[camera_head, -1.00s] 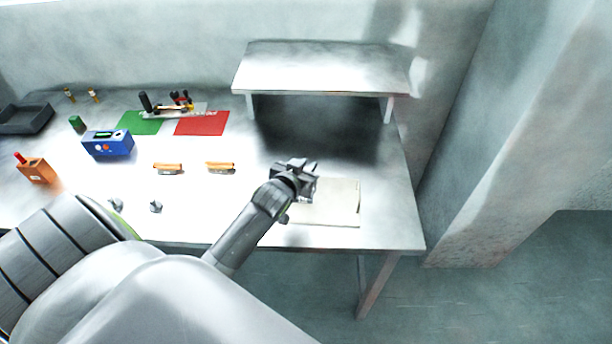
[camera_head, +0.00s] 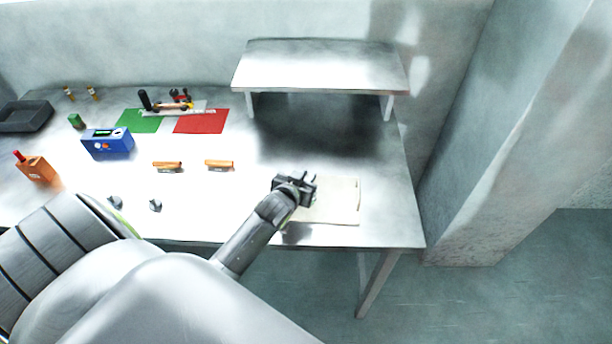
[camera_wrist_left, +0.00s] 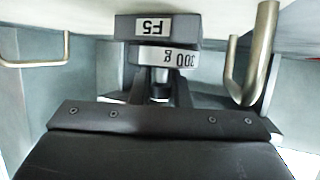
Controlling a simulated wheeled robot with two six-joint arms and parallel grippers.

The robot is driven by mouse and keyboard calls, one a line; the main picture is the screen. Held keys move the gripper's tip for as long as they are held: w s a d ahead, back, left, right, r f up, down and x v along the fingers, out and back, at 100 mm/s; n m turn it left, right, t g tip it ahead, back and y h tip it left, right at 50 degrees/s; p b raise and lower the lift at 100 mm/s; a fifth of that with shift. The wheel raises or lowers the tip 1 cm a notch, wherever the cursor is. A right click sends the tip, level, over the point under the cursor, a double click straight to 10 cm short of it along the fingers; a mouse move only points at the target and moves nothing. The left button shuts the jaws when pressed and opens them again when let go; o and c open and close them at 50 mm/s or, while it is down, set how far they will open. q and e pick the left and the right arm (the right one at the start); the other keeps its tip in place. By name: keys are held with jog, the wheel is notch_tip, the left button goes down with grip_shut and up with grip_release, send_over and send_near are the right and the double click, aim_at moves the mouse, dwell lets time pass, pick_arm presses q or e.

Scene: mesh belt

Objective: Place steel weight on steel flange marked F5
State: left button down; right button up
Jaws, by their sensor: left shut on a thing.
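My left gripper (camera_head: 304,188) is over the left part of a cream mat on the bench. In the left wrist view its dark fingers (camera_wrist_left: 161,84) are shut on the narrow stem of the steel weight (camera_wrist_left: 165,57), a grey disc labelled "300 g". The dark steel flange marked F5 (camera_wrist_left: 187,26) shows just beyond the weight, with its label upside down. Weight and flange edges meet in the picture; I cannot tell whether they touch. Neither is clearly made out in the head view, where the gripper covers that spot. My right gripper is not in view.
The cream mat (camera_head: 340,203) lies at the bench's front right. A raised shelf (camera_head: 320,68) stands behind. Two orange-topped blocks, a blue box (camera_head: 107,142), and green (camera_head: 139,121) and red (camera_head: 200,121) mats are to the left. Metal hooks (camera_wrist_left: 250,60) show beside the flange.

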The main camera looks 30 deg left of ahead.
pick_arm(q)
jog(key=c, duration=1.4)
grip_release()
jog(key=shift+o, duration=0.2)
jog(key=shift+r+p, duration=0.35)
jog(key=shift+r, duration=0.15)
jog(key=shift+s+r, duration=0.2)
jog(key=shift+s, duration=0.05)
jog(key=b+v, duration=0.1)
jog(key=v, duration=1)
jog(key=shift+s, duration=0.25)
jog(key=shift+d, duration=0.1)
